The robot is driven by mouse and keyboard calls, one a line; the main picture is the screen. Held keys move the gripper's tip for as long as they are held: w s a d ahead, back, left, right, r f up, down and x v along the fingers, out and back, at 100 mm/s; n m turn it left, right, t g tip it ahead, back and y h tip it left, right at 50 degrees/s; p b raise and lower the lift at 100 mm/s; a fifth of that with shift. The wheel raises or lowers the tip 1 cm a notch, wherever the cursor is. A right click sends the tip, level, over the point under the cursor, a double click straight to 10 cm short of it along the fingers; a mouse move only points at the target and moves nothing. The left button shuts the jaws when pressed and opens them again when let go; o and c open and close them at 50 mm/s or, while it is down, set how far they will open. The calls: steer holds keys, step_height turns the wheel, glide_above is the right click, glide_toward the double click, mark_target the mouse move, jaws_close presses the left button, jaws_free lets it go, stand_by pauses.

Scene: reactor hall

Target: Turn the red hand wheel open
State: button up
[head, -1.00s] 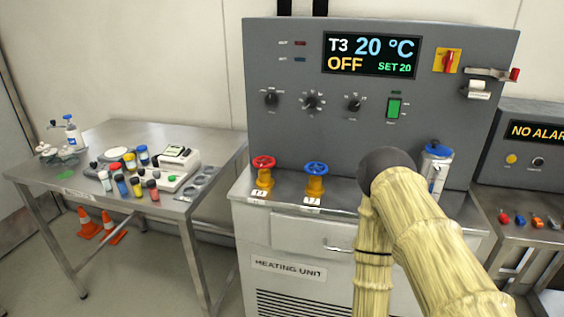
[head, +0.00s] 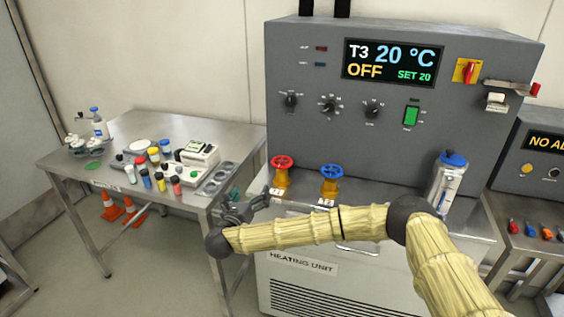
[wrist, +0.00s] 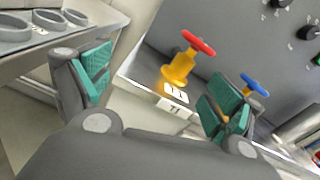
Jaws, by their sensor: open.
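The red hand wheel (head: 282,162) sits on a yellow valve body at the left front of the heating unit's steel top. In the wrist view the red wheel (wrist: 198,42) stands beyond my fingers, between them and nearer the right one, with a tag reading T1 in front. My gripper (head: 259,200) is in front of and left of the wheel, near the unit's front left edge. It is open and empty, its teal finger pads apart in the wrist view (wrist: 160,92). It does not touch the wheel.
A blue hand wheel (head: 331,172) stands close to the right of the red one. A blue-lidded canister (head: 448,182) is farther right. A steel table (head: 75,163) with bottles and instruments stands to the left. The grey control panel (head: 400,125) rises behind the wheels.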

mark_target(282, 163)
steer(key=w+d+r+m+h, duration=0.1)
steer(key=m, duration=0.1)
steer(key=w+d+r+m+g+h, duration=0.1)
steer(key=d, duration=0.1)
steer(key=w+d+r+m+h, duration=0.1)
steer(key=d+r+m, duration=0.1)
steer(key=shift+w+d+m+g+h+p, duration=0.2)
steer(key=shift+w+m+g+h+p, duration=0.1)
steer(key=shift+h+p, duration=0.1)
steer(key=p+x, duration=0.3)
steer(key=x, duration=0.6)
steer(key=shift+a+p, duration=0.1)
steer(key=shift+p, duration=0.2)
steer(key=shift+w+d, duration=0.3)
steer(key=shift+w, duration=0.25)
steer(key=c, duration=1)
